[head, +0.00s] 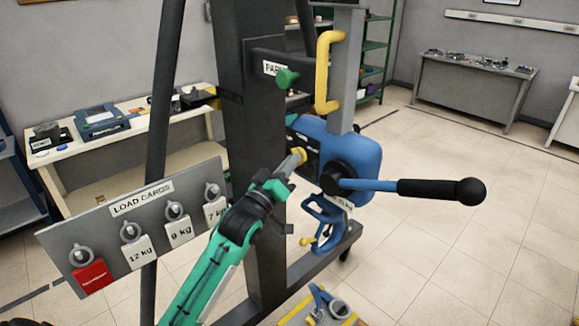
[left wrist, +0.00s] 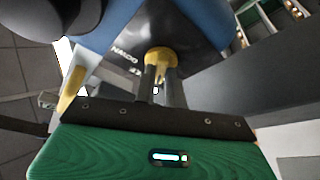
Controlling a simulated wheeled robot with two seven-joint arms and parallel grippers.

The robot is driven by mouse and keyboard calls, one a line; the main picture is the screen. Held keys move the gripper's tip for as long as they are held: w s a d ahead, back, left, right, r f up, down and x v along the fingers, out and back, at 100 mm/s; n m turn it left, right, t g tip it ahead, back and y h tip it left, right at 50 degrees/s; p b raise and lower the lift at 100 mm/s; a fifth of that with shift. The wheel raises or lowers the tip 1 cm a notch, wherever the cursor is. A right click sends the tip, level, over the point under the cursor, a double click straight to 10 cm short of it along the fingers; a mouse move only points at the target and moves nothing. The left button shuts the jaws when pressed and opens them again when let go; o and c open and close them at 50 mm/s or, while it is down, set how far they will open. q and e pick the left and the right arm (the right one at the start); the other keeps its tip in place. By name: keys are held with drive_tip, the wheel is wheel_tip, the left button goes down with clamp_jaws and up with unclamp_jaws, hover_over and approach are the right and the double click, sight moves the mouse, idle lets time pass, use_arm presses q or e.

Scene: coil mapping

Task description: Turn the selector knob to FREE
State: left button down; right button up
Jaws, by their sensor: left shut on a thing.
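The yellow selector knob (head: 299,155) is on the dark face of the blue hoist body (head: 352,158). It also shows in the left wrist view (left wrist: 162,55), on a dark plate with white lettering, one word of which looks like DOWN. My left gripper (head: 288,168) reaches up to the knob from the lower left. Its two fingers (left wrist: 160,88) are shut on the knob, one on each side. The fingers hide part of the knob, and I cannot read which position it points to. My right gripper is not in view.
A long lever (head: 385,187) with a black grip sticks out right of the hoist. A yellow handle (head: 327,70) and a green knob (head: 287,78) are above. A grey load card board (head: 150,215) stands at left. A blue hook (head: 322,218) hangs below. The right floor is clear.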

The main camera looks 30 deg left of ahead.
use_arm(q)
drive_tip(key=shift+w+a+m+h+b, duration=0.1)
drive_tip(key=shift+m+h+b, duration=0.5)
drive_tip(key=shift+m, duration=0.85)
drive_tip(key=shift+s+a+m+h+b, duration=0.1)
drive_tip(key=shift+m+h+b, duration=0.1)
drive_tip(key=shift+m+h, duration=1.05)
drive_tip(key=shift+w+m+h+b, duration=0.1)
drive_tip(key=shift+m+h+b, duration=0.35)
drive_tip(key=shift+m, duration=1.25)
drive_tip(key=c, duration=1.5)
unclamp_jaws()
drive_tip(key=shift+o, duration=0.2)
drive_tip(key=shift+f, duration=0.1)
